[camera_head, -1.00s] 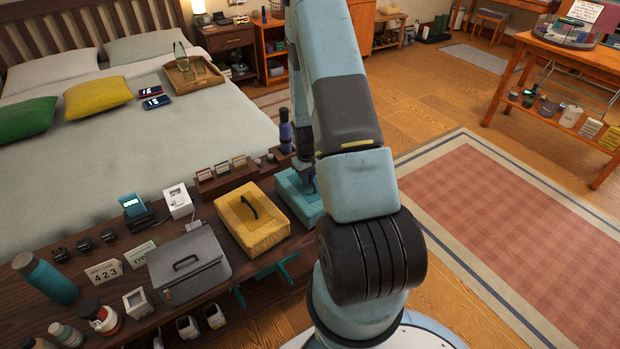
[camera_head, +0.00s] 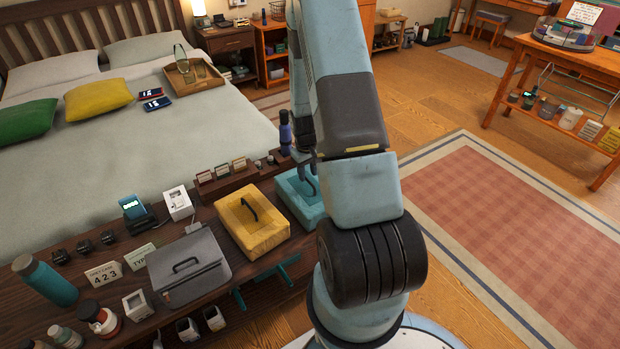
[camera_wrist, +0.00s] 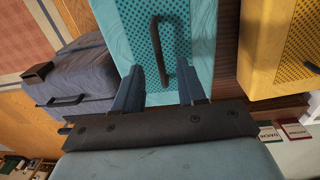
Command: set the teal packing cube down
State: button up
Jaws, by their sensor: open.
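The teal packing cube (camera_head: 293,209) sits on the wooden bench (camera_head: 205,215) at the foot of the bed, right of the yellow cube, partly hidden by my arm. In the wrist view the teal cube (camera_wrist: 203,30) shows its dotted mesh top and a dark loop handle (camera_wrist: 157,45). My gripper (camera_wrist: 160,88) is open at the cube's near edge, its two fingers spread with the handle's near end between them. The fingers are not closed on the handle. Whether they touch the cube I cannot tell. In the head view my arm mostly hides the gripper.
A yellow packing cube (camera_head: 252,220) and a grey one (camera_head: 187,262) stand left of the teal cube. In the wrist view a slate-blue cube (camera_wrist: 82,80) lies on its other side. Small signs (camera_head: 222,170) and a dark bottle (camera_head: 285,130) stand behind.

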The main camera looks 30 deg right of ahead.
jog(key=s+a+r+t, duration=0.1)
jog(key=s+a+r, duration=0.15)
jog(key=r, duration=0.85)
jog(key=s+a+r+t, duration=0.1)
jog(key=a+r, duration=0.3)
jog(key=r, duration=0.7)
jog(key=s+a+r+t, duration=0.15)
jog(key=a+r, duration=0.25)
jog(key=r, duration=0.7)
jog(key=s+a+r+t, duration=0.1)
jog(key=s+a+r, duration=0.2)
jog(key=s+r, duration=0.3)
jog(key=s+a+r+t, duration=0.1)
jog(key=s+a+r, duration=0.3)
jog(key=s, duration=0.9)
notch_tip(320, 180, up, 3)
jog(key=shift+f+y, duration=0.1)
jog(key=shift+y, duration=0.2)
